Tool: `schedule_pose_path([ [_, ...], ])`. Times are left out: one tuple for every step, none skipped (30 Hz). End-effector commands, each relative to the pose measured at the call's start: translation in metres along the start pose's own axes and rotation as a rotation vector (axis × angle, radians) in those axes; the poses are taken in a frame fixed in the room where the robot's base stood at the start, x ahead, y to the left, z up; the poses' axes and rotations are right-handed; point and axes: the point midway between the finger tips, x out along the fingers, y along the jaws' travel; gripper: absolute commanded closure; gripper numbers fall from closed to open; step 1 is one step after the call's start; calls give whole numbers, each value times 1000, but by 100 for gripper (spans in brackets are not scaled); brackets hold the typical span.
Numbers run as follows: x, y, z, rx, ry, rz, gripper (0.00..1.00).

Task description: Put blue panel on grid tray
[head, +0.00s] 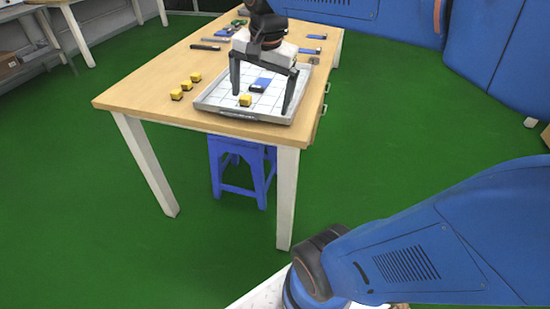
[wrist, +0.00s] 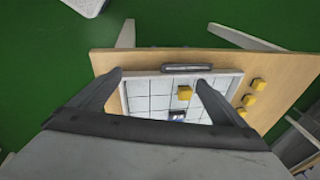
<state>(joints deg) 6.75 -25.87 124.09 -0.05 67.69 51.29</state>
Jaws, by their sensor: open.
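The grid tray (head: 212,104) is grey-rimmed with a white gridded floor and sits at the near end of the wooden table. A small blue panel (head: 263,82) with a dark near edge appears to lie on the grid, between my gripper's fingers in the head view. In the wrist view, the panel (wrist: 177,115) is partly cut off by the gripper body. A yellow cube (head: 245,100) is also on the tray, nearer its front edge. My gripper (head: 262,103) is wide open and empty, its fingers spread above the tray; the wrist view also shows both fingers (wrist: 159,80).
Several yellow cubes (head: 176,95) stand in a row on the table left of the tray. Other small blue-and-dark panels (head: 308,50) and dark tools (head: 205,47) lie farther back. A blue stool (head: 238,170) is under the table. The green floor in front is clear.

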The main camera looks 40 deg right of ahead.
Motion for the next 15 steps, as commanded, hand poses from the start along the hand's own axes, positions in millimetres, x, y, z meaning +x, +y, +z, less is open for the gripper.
schedule_pose_path([
  [5, 12, 16, -102, 9, -16, 4],
  [8, 18, 23, -165, 16, -26, 4],
  [13, 26, 33, -250, 25, -37, 4],
  [17, 31, 41, -314, 32, -46, 4],
  [21, 38, 48, -377, 40, -53, 4],
  [27, 45, 57, -460, 51, -64, 4],
  [31, 52, 64, -522, 59, -70, 4],
  [36, 57, 70, -580, 68, -77, 4],
  [41, 64, 78, -654, 79, -84, 4],
  [45, 69, 83, -706, 88, -90, 4],
  [49, 73, 88, -753, 95, -94, 4],
  [54, 79, 94, -811, 105, -99, 4],
  [58, 82, 97, -850, 112, -102, 4],
  [60, 85, 100, -884, 118, -105, 4],
  [64, 89, 104, -922, 125, -107, 4],
])
